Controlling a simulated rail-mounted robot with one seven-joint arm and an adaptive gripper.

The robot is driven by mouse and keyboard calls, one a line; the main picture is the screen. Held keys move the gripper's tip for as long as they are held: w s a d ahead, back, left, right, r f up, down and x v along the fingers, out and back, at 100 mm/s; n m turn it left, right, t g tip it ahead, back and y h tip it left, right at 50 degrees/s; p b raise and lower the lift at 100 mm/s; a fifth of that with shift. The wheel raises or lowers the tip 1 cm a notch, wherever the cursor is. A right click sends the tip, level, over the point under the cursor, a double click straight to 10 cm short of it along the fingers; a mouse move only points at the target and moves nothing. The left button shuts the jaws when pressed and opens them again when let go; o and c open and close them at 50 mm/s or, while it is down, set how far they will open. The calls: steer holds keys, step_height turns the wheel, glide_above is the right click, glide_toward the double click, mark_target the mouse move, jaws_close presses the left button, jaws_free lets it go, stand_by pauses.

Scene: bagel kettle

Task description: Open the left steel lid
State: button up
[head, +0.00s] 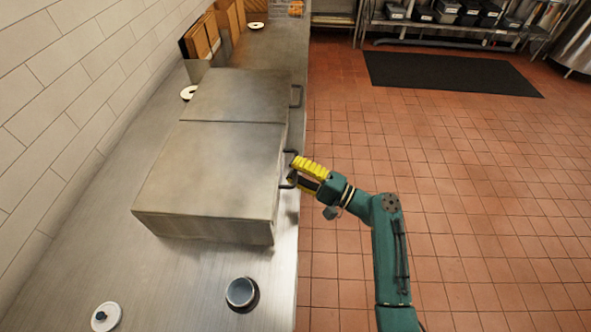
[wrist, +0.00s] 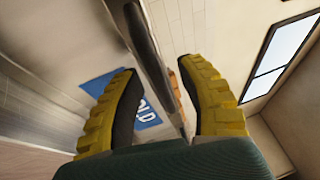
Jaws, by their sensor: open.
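A steel box with two lids stands on the counter. The nearer steel lid (head: 210,168) and the farther steel lid (head: 237,96) both lie shut. A dark handle (head: 291,153) on the nearer lid's right side is partly hidden by my gripper (head: 299,174). My gripper has yellow fingers and is at that handle. In the wrist view the fingers (wrist: 160,72) are apart, with a dark bar (wrist: 150,55), seemingly the handle, running between them. I cannot tell whether either finger touches it. The farther lid's handle (head: 298,95) is free.
A dark round cup (head: 241,292) and a white disc (head: 106,316) sit on the counter (head: 190,285) in front of the box. Brown boards (head: 200,40) stand behind it. A tiled wall (head: 70,90) borders the counter at left; open floor lies at right.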

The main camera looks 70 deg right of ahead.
steer(key=shift+c, duration=0.2)
jaws_close()
